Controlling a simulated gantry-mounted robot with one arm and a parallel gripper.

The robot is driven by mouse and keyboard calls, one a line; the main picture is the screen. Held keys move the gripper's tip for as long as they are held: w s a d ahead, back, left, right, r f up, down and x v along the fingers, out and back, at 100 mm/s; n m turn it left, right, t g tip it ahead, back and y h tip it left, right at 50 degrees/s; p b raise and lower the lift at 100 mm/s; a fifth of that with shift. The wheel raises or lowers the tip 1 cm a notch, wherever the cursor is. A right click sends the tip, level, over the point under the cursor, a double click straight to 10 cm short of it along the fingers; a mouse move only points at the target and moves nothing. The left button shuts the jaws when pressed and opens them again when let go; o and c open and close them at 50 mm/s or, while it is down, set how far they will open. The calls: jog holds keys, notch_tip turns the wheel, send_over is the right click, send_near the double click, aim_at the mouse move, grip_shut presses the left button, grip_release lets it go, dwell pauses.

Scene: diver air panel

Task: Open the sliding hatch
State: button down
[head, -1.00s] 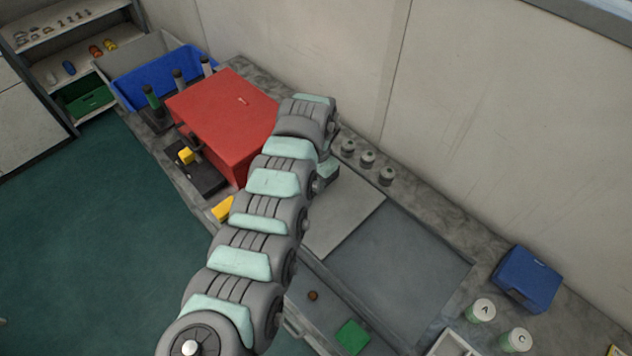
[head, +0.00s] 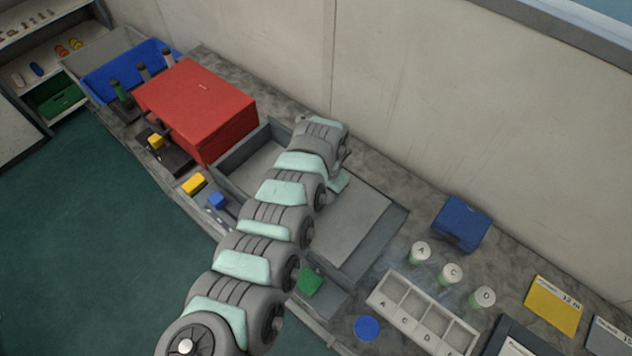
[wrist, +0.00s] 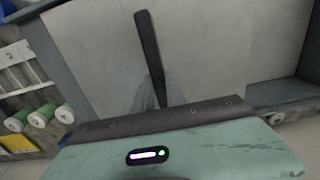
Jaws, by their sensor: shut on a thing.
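The sliding hatch is a light grey panel (head: 352,232) set in a grey frame (head: 385,245) in the counter. A dark narrow strip of the frame's recess shows to its right. At its left an opening (head: 250,165) with raised grey walls shows, partly behind my arm. In the wrist view the panel (wrist: 215,50) fills the middle, with a dark upright handle bar (wrist: 148,45) on it. My gripper (wrist: 160,95) is shut on the handle, its fingers faint at the handle's lower end. In the head view my arm hides the handle.
A red box (head: 200,105) stands left of the opening. A blue case (head: 461,222), lettered cylinders (head: 449,274) and a white divided rack (head: 420,315) are to the right. A green block (head: 310,283) and a blue block (head: 217,200) lie along the front.

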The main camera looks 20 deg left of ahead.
aim_at(331, 206)
jog(key=shift+s+d+p, duration=0.15)
jog(key=shift+s+d, duration=0.05)
jog(key=shift+d, duration=0.25)
jog(key=shift+s+d+p, duration=0.15)
jog(key=shift+s+d, duration=0.05)
jog(key=shift+d, duration=0.25)
jog(key=c, duration=1.4)
grip_release()
jog(key=shift+o, duration=0.2)
notch_tip(331, 206, up, 11)
jog(key=b, duration=0.2)
jog(key=shift+f, duration=0.1)
